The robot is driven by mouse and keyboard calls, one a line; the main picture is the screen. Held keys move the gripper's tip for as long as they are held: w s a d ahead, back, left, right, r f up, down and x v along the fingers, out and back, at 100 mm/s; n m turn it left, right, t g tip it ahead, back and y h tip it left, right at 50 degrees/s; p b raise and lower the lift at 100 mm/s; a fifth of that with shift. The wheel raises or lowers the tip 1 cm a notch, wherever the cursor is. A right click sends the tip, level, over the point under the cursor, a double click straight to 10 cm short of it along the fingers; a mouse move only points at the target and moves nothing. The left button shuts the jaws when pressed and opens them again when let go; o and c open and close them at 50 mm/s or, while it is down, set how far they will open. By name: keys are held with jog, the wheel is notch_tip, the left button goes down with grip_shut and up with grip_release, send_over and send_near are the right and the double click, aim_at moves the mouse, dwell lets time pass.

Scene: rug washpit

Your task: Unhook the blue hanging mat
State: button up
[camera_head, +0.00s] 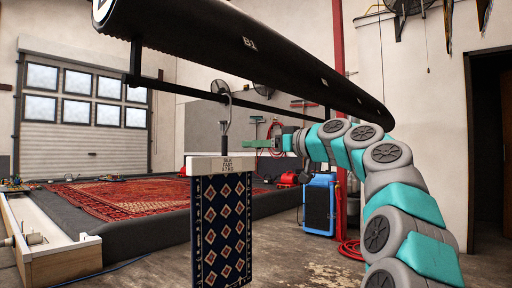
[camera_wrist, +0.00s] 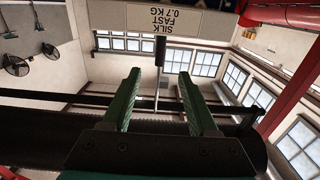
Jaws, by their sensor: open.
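The blue hanging mat (camera_head: 222,232), patterned with red and cream diamonds, hangs upright from a pale header bar (camera_head: 206,164) with a printed label. The bar hangs by a thin stem and hook (camera_head: 224,128) below the dark roller. In the wrist view the bar (camera_wrist: 165,19) is at the top, its label reading silk, fast, 0.7 kg. My gripper (camera_head: 248,143) is open and empty, with green fingers pointing left, just right of the stem. In the wrist view my gripper (camera_wrist: 159,74) has the stem (camera_wrist: 160,52) in line with its gap; whether it is between the fingers is unclear.
The long black roller (camera_head: 240,50) runs overhead. A red rug (camera_head: 120,196) lies on a dark-edged platform behind. A blue machine (camera_head: 319,204) and red post (camera_head: 339,40) stand right of the mat. The floor near the mat is clear.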

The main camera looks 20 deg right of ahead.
aim_at(224, 156)
jog(key=shift+w+a, duration=0.15)
jog(key=shift+p+x, duration=2.4)
jog(key=shift+x, duration=3.85)
jog(key=shift+c, duration=0.2)
grip_shut()
jog(key=shift+r, duration=0.1)
